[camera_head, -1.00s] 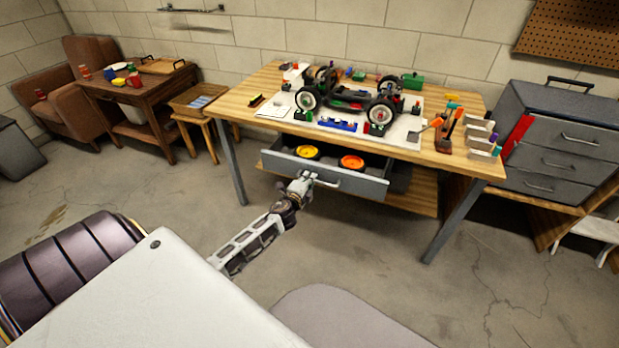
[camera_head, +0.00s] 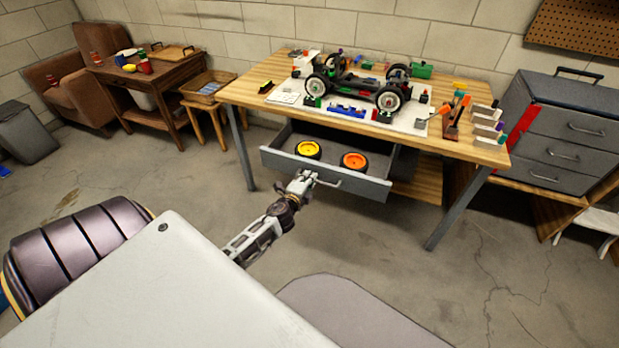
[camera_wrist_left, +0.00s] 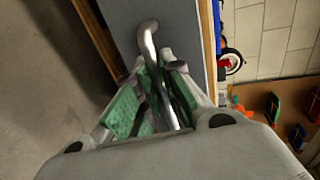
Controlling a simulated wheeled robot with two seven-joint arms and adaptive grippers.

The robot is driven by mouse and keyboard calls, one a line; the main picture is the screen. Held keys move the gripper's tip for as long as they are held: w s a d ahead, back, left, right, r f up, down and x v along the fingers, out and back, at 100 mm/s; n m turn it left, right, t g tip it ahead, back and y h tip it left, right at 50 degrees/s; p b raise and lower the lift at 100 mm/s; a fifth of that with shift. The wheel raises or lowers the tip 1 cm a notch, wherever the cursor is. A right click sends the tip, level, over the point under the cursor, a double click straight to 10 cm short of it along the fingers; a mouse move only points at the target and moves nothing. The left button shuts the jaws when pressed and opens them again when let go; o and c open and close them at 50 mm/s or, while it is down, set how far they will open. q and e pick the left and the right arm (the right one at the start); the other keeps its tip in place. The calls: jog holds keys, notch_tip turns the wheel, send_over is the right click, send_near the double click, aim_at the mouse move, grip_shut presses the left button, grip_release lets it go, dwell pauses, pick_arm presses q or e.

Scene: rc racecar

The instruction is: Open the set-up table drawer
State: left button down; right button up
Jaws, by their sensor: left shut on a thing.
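The set-up table (camera_head: 250,92) has a wooden top and grey legs. Its grey drawer (camera_head: 350,182) stands pulled out under the top, with a yellow wheel (camera_head: 308,149) and an orange wheel (camera_head: 354,161) inside. My left gripper (camera_head: 304,178) is at the drawer front, shut on the bar handle (camera_head: 327,183). In the left wrist view the metal handle (camera_wrist_left: 149,42) runs between the green-padded fingers (camera_wrist_left: 155,100), in front of the grey drawer face. My right gripper is not in view.
An RC car chassis (camera_head: 350,86), tools and small parts are on the tabletop. A grey drawer cabinet (camera_head: 565,135) stands to the right, a brown side table (camera_head: 150,85) and armchair to the left. The concrete floor before the drawer is clear.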

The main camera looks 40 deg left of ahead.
pick_arm(q)
jog(key=c, duration=1.5)
grip_release()
jog(key=shift+v, duration=6)
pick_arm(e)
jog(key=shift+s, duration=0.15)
